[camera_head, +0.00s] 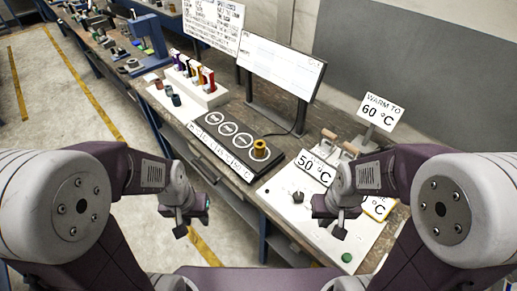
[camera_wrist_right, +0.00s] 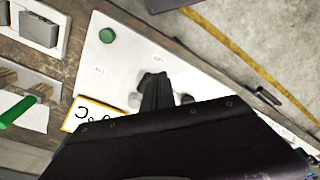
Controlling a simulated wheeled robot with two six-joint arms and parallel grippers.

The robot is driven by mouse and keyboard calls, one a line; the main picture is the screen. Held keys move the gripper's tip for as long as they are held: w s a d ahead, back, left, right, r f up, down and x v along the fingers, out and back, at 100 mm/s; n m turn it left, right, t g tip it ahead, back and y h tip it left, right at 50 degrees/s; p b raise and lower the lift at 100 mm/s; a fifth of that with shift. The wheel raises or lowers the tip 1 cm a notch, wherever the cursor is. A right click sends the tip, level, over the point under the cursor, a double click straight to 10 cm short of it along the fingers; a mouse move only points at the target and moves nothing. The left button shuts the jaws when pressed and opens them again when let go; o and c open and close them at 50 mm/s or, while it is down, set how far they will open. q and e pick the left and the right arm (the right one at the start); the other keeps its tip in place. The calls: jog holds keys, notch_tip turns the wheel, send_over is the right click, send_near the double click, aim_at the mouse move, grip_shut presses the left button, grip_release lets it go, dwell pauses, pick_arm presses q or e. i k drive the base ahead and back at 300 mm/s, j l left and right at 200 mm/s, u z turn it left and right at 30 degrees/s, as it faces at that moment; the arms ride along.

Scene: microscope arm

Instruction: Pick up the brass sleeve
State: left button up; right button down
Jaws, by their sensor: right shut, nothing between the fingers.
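The brass sleeve (camera_head: 260,149) stands upright on the nearest round pad of a black strip (camera_head: 205,142) in the head view. My left gripper (camera_head: 187,222) hangs over the floor in front of the bench, apart from the sleeve. Its finger gap is too small to judge. My right gripper (camera_head: 331,226) is above the white board, to the right of and nearer than the sleeve. In the right wrist view its fingers (camera_wrist_right: 157,90) are shut and empty. The sleeve does not show clearly in that view.
A white board (camera_head: 283,208) carries a 50 °C sign (camera_head: 315,167) and a green disc (camera_head: 346,257). A rack of colored items (camera_head: 205,95) stands left of the black strip. A monitor (camera_head: 281,66) stands behind. A 60 °C sign (camera_head: 379,111) stands at the back right.

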aim_at(260, 144)
jog(key=i+j+z, duration=0.15)
jog(key=j+z, duration=0.3)
jog(key=j, duration=0.2)
jog(key=i+j+z, duration=0.1)
jog(key=j+z, duration=0.35)
jog(key=j, duration=0.25)
